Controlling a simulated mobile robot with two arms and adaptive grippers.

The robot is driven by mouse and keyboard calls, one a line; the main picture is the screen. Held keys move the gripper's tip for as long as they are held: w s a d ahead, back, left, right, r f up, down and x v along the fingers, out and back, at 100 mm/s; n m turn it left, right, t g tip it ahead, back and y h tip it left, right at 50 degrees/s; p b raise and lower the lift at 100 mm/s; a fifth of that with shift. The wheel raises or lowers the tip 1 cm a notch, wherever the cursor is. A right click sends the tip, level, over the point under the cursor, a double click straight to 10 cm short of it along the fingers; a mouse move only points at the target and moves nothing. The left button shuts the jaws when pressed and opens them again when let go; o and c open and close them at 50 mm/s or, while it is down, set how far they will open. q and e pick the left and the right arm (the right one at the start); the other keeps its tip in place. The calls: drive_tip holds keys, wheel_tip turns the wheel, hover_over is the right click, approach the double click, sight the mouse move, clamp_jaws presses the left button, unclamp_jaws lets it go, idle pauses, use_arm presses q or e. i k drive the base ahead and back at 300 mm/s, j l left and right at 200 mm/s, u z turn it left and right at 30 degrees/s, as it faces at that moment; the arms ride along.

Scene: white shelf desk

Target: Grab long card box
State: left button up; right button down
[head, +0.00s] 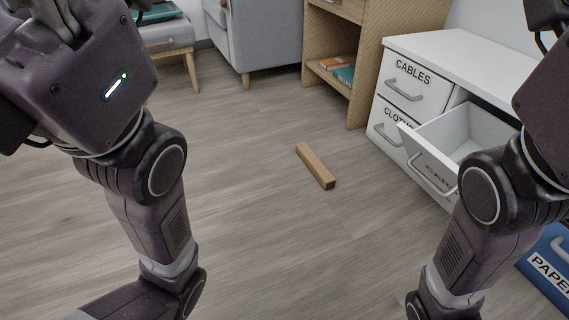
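A long brown card box (315,166) lies on the wood-look floor near the middle of the head view, its length running from upper left to lower right. Nothing touches it. My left arm fills the left side of the view, and part of what may be its gripper shows at the top left edge, too cut off to tell its state. My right arm comes up along the right side, and its gripper is out of the frame. Both arms are apart from the box.
A white drawer cabinet (449,48) stands at the right with an open, tilted drawer (436,168) jutting toward the box. A blue bin labelled PAPER (544,276) is at the lower right. A wooden shelf (359,93) and grey sofa (262,38) stand behind. Floor around the box is clear.

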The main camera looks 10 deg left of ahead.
sight(327, 180)
drive_tip(key=i+j, duration=0.2)
drive_tip(key=i, duration=0.25)
drive_tip(key=i+j+z, duration=0.1)
drive_tip(key=i, duration=0.35)
drive_tip(key=i+j, duration=0.35)
drive_tip(key=i+j+z, duration=0.1)
drive_tip(key=i+j, duration=0.15)
drive_tip(key=i, duration=0.25)
